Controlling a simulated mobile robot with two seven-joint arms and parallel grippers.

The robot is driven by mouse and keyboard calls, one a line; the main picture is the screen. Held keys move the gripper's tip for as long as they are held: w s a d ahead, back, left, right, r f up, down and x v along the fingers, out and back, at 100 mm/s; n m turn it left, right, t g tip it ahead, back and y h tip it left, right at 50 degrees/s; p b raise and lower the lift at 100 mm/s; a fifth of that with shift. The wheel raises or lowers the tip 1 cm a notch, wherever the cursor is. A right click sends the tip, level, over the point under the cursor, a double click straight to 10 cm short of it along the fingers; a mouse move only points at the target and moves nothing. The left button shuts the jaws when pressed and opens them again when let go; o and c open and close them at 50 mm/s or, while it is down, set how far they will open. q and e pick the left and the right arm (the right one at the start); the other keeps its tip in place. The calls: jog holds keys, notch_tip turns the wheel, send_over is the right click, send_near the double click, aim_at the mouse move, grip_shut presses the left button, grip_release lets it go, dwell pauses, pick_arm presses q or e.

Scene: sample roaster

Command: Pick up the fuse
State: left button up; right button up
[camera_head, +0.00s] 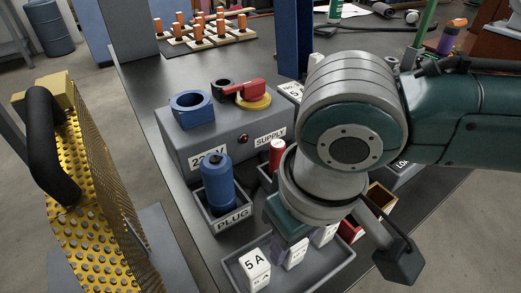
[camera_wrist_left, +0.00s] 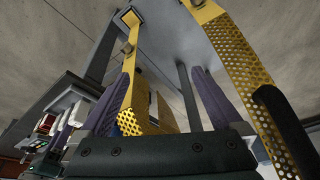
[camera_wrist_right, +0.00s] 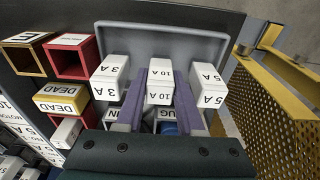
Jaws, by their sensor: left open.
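Three white fuses stand in a grey tray (camera_head: 233,272): a 5 A fuse (camera_head: 256,268), a 10 A fuse (camera_wrist_right: 160,93) and a 3 A fuse (camera_wrist_right: 110,75). The 5 A fuse is also at the right in the right wrist view (camera_wrist_right: 208,84). My right gripper (camera_wrist_right: 160,72) reaches down over the tray, its purple fingers close against both sides of the 10 A fuse.
The perforated guard with a black handle (camera_head: 42,150) stands at the left. A grey supply box (camera_head: 205,140) with a red switch handle (camera_head: 240,88) is behind the tray. A blue plug (camera_head: 217,183) stands in its holder. Red (camera_wrist_right: 72,60) and yellow bins lie beside the tray.

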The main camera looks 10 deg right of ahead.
grip_shut()
dwell(0.3)
